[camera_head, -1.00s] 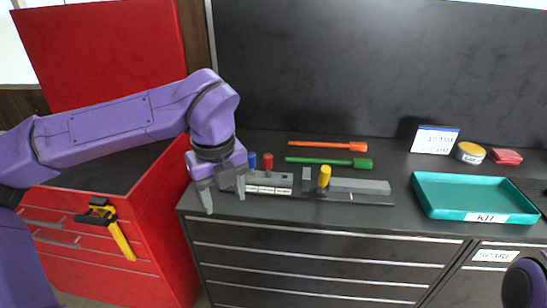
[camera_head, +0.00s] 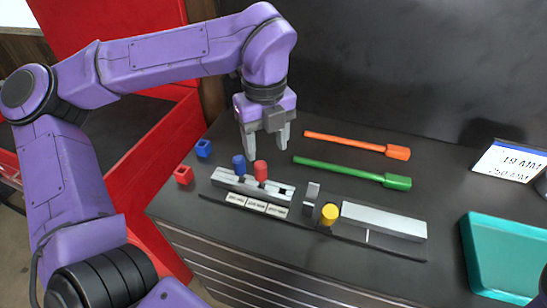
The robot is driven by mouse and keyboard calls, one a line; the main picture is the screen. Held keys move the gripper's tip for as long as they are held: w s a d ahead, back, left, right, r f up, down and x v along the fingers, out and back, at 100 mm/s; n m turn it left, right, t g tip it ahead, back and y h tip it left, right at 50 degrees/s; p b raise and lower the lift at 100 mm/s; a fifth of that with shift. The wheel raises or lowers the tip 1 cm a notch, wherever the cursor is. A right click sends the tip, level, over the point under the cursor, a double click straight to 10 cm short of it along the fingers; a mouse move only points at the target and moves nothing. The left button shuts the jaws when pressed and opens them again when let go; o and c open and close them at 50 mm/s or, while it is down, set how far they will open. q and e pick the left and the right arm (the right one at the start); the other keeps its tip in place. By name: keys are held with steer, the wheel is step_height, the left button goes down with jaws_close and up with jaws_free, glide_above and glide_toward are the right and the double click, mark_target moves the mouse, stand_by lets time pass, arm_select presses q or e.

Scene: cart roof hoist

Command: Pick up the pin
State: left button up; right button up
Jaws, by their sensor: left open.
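A blue pin (camera_head: 238,163) and a red pin (camera_head: 261,170) stand upright in a light grey block (camera_head: 225,182) with several white labels on its front. A yellow round-topped piece (camera_head: 329,213) stands farther right, beside a small grey upright (camera_head: 311,192). I cannot tell which of these is the pin of the task. My left gripper (camera_head: 265,147) is open and empty, pointing down, just behind and above the blue and red pins. My right gripper does not show.
Orange (camera_head: 345,141) and green (camera_head: 340,169) tools lie behind the blocks. A long grey bar (camera_head: 384,220) sits on the dark base. Small blue (camera_head: 204,148) and red (camera_head: 184,175) hollow blocks lie at left. A teal tray (camera_head: 505,250) stands at right.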

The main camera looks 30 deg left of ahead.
mark_target(261, 173)
arm_select(q)
steer(key=f, duration=0.1)
steer(key=s+f, duration=0.2)
steer(key=shift+a+f+p, duration=0.1)
steer(key=shift+f+p, duration=0.2)
steer(key=shift+p, duration=0.05)
steer(key=f, duration=0.1)
steer(key=w+f+p, duration=0.1)
steer(key=f, duration=0.1)
steer(key=a+f+p, duration=0.1)
steer(key=f, duration=0.1)
steer(key=shift+w+f, duration=0.15)
steer(key=shift+w, duration=0.1)
steer(key=shift+s+f, duration=0.15)
steer(key=shift+f, duration=0.05)
steer(key=shift+s, duration=0.1)
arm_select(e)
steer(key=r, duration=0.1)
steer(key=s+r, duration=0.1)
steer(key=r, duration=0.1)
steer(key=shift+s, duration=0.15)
arm_select(q)
jaws_close()
